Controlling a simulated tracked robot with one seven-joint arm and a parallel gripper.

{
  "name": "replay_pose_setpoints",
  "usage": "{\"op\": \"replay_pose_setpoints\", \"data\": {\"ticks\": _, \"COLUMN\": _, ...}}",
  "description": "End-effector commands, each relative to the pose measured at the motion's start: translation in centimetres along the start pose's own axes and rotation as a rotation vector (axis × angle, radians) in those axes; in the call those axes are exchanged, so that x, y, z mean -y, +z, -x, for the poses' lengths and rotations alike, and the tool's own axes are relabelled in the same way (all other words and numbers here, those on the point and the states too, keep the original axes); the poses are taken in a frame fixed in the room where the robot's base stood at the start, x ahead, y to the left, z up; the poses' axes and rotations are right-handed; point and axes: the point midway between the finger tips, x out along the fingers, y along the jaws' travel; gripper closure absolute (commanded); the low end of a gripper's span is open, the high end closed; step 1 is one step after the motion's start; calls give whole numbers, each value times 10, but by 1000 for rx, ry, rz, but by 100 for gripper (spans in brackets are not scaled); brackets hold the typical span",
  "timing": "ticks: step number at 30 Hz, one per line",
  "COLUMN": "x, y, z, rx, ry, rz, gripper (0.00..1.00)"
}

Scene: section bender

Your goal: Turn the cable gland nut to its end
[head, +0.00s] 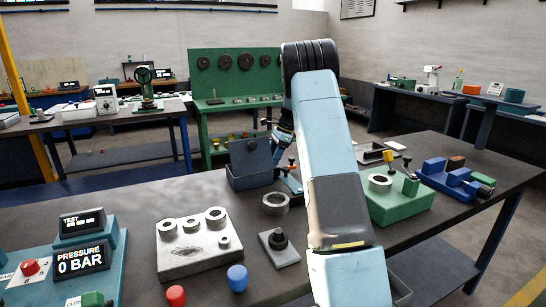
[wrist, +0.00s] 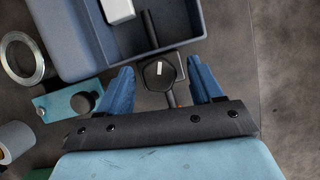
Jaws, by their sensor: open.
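The cable gland nut, as I take it, is the black hexagonal piece with a white mark (wrist: 152,82) in the wrist view. It sits at the near wall of a blue-grey open box (wrist: 70,55), with a dark rod or cable behind it inside the box. My gripper (wrist: 157,71) is open, with one blue finger on each side of the nut. Gaps show between the fingers and the nut. In the head view the box (head: 251,163) stands mid-bench, left of my arm; I cannot make out the nut there.
A steel block with rings (head: 195,250), a pressure panel (head: 83,260) and a green fixture (head: 400,205) stand on the bench. Bench right of the box is clear in the wrist view.

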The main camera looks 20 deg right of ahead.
Motion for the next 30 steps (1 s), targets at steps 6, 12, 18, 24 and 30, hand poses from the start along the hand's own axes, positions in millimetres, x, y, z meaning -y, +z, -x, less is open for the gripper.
{"op": "replay_pose_setpoints", "data": {"ticks": 6, "x": 0, "y": -1, "z": 6, "rx": 0, "ry": 0, "rz": -1, "gripper": 35}}
{"op": "replay_pose_setpoints", "data": {"ticks": 12, "x": 0, "y": -1, "z": 35, "rx": -1, "ry": -2, "rz": -1, "gripper": 35}}
{"op": "replay_pose_setpoints", "data": {"ticks": 18, "x": 1, "y": -1, "z": 76, "rx": -1, "ry": -2, "rz": 0, "gripper": 35}}
{"op": "replay_pose_setpoints", "data": {"ticks": 24, "x": 1, "y": -1, "z": 110, "rx": 0, "ry": -1, "rz": 0, "gripper": 35}}
{"op": "replay_pose_setpoints", "data": {"ticks": 30, "x": 1, "y": -1, "z": 131, "rx": 0, "ry": 0, "rz": -1, "gripper": 35}}
